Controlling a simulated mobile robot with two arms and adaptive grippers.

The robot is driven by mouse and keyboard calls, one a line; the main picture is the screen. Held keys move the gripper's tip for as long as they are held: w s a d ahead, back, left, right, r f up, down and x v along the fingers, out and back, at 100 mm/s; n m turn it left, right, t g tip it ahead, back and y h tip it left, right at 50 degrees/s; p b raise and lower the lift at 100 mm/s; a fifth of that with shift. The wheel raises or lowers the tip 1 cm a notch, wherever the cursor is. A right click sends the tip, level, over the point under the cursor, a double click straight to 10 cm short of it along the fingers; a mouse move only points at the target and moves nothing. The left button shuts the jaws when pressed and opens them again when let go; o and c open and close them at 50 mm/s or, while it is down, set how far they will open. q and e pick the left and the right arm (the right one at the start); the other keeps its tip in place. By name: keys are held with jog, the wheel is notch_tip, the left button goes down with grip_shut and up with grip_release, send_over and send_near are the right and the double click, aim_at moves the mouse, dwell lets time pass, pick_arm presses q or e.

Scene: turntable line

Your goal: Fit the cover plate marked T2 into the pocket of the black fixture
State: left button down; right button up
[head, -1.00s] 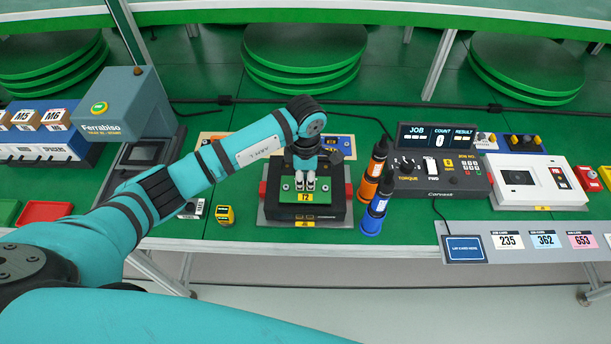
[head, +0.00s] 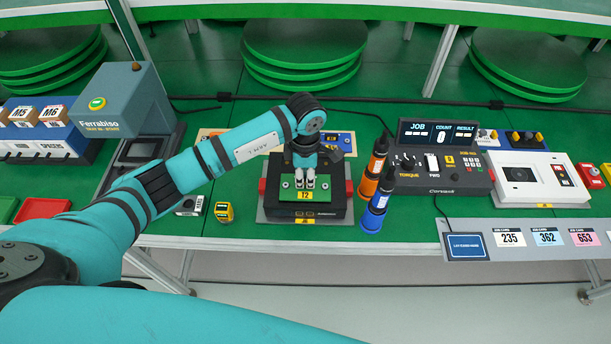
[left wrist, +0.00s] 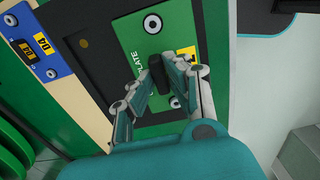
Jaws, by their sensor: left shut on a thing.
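The green cover plate (head: 287,191) with the yellow T2 label lies level at the black fixture (head: 335,211). My left gripper (head: 305,183) is above the plate, pointing down. In the left wrist view the fingers (left wrist: 160,85) are shut on the dark knob in the middle of the plate (left wrist: 181,40). Two round screw-like spots show on the plate there. The fixture's dark top (left wrist: 95,55) shows beside the plate. The pocket is hidden under the plate, and I cannot tell whether the plate is flush in it. My right gripper is not in view.
An orange driver (head: 376,165) and a blue one (head: 376,212) stand close to the fixture's right. A small yellow-black block (head: 224,212) is to its left. The torque controller (head: 440,178) stands farther right. Behind the fixture lies a board with a blue panel (head: 340,139).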

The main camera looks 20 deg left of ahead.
pick_arm(q)
jog(key=shift+f, duration=0.1)
dwell(0.5)
jog(key=shift+f+b, duration=0.55)
jog(key=shift+b, duration=0.5)
dwell(0.9)
dwell(0.4)
jog(key=c, duration=0.8)
grip_release()
jog(key=shift+c, duration=0.2)
jog(key=shift+r, duration=0.15)
jog(key=shift+r+p, duration=2.15)
jog(key=shift+r, duration=1.5)
